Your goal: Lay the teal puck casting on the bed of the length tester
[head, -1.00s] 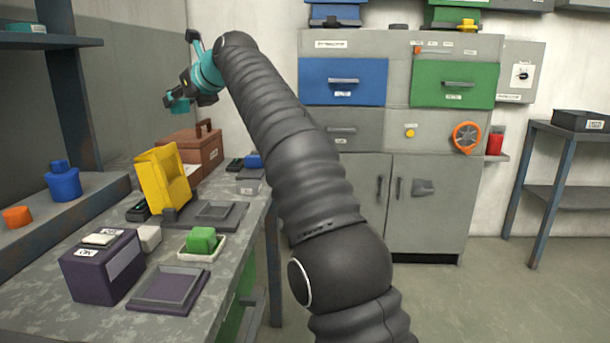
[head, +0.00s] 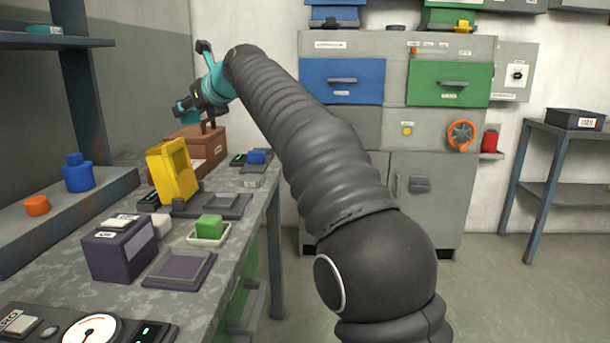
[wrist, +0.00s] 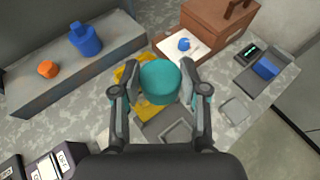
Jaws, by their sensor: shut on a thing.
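My gripper (wrist: 160,72) is shut on the teal puck casting (wrist: 159,84), seen from above in the wrist view. In the head view the gripper (head: 190,103) holds the puck (head: 187,114) high above the far part of the bench. Below it in the wrist view are a yellow upright device (wrist: 152,112) and a grey plate (wrist: 176,132), partly hidden by the puck and fingers. In the head view the yellow device (head: 172,170) stands beside the grey framed plate (head: 225,206). I cannot tell for certain which device is the length tester.
On the bench are a purple box (head: 118,250), a purple plate (head: 180,270), a green block (head: 209,227) in a white tray, a brown case (head: 212,145) and a dial unit (head: 92,328). A raised ledge (head: 55,213) at left holds blue and orange pieces.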

